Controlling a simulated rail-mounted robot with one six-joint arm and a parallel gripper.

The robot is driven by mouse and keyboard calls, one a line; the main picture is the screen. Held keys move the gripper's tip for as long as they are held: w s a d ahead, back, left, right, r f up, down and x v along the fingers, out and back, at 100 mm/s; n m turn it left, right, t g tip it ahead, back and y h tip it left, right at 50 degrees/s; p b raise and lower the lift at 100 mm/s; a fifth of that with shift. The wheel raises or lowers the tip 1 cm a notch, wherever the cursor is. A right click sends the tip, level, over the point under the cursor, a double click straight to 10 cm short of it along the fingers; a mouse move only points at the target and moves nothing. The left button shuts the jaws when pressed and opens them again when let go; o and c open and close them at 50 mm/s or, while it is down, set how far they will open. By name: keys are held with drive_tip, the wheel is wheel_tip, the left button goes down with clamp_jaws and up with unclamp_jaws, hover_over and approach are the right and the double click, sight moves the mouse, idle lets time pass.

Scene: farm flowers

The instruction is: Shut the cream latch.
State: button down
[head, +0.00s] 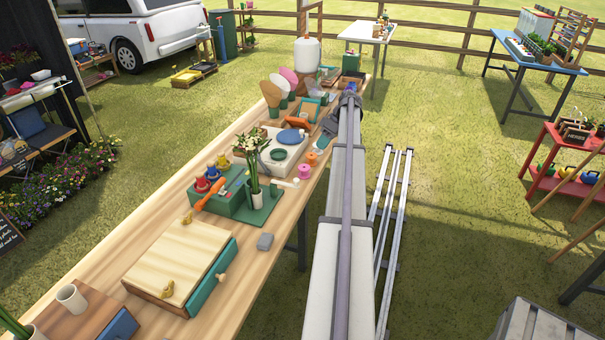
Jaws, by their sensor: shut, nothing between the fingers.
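A short cream bar with a rounded end (285,183) lies at the right side of a green board (262,208) on the long wooden table. It may be the cream latch, but it is too small to tell whether it is open or shut. A green box (228,200) with an orange lever (208,196) stands just left of it. A dark grey mass (350,98) shows at the far end of the rail, perhaps part of my arm. I cannot make out any gripper fingers, and nothing visible touches the cream bar.
A vase of white flowers (252,165) stands close left of the cream bar. Pink and orange spools (305,170) are close behind it. The rail (345,215) runs along the table's right.

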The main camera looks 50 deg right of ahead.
drive_tip(key=shift+w+f, duration=0.1)
drive_tip(key=shift+w, duration=0.05)
drive_tip(key=b, duration=0.9)
approach(294, 184)
drive_tip(key=d+x, duration=0.1)
drive_tip(key=x, duration=0.3)
drive_tip(key=shift+w+a+f, duration=0.1)
drive_tip(key=shift+a+f, duration=0.2)
drive_tip(key=shift+a, duration=0.25)
